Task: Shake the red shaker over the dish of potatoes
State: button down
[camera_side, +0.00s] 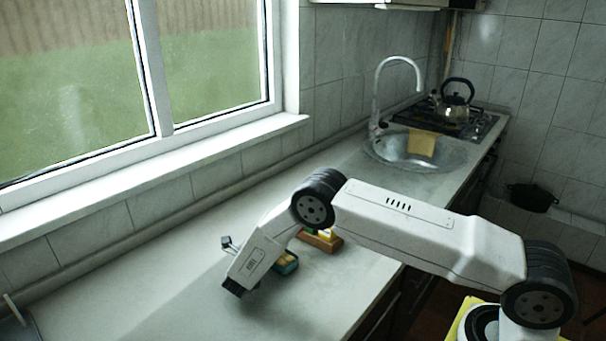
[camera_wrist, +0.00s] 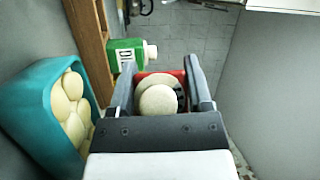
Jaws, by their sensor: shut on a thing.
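In the wrist view, my gripper (camera_wrist: 161,65) is shut on the red shaker (camera_wrist: 177,74). Only a little red shows between the fingers, with a pale round end facing the camera; its exact tilt is hard to tell. The teal dish (camera_wrist: 36,112) of pale potatoes (camera_wrist: 72,112) is at the left of the wrist view, apart from the fingers. In the side view the dish (camera_side: 289,268) is on the counter just right of my wrist, partly hidden by it. The shaker and fingertips cannot be made out in the side view.
A wooden holder (camera_wrist: 88,40) stands beyond the dish, with a green container (camera_wrist: 124,55) by it; the holder (camera_side: 322,243) also shows behind my arm. The counter's left part (camera_side: 130,290) is clear. The sink (camera_side: 415,150), tap (camera_side: 376,95) and kettle (camera_side: 455,108) are far back.

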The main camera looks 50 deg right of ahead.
jog(key=s, duration=0.3)
jog(key=shift+s+a, duration=0.1)
jog(key=shift+s, duration=0.25)
jog(key=shift+w, duration=1.85)
jog(key=shift+s, duration=0.1)
dwell(0.7)
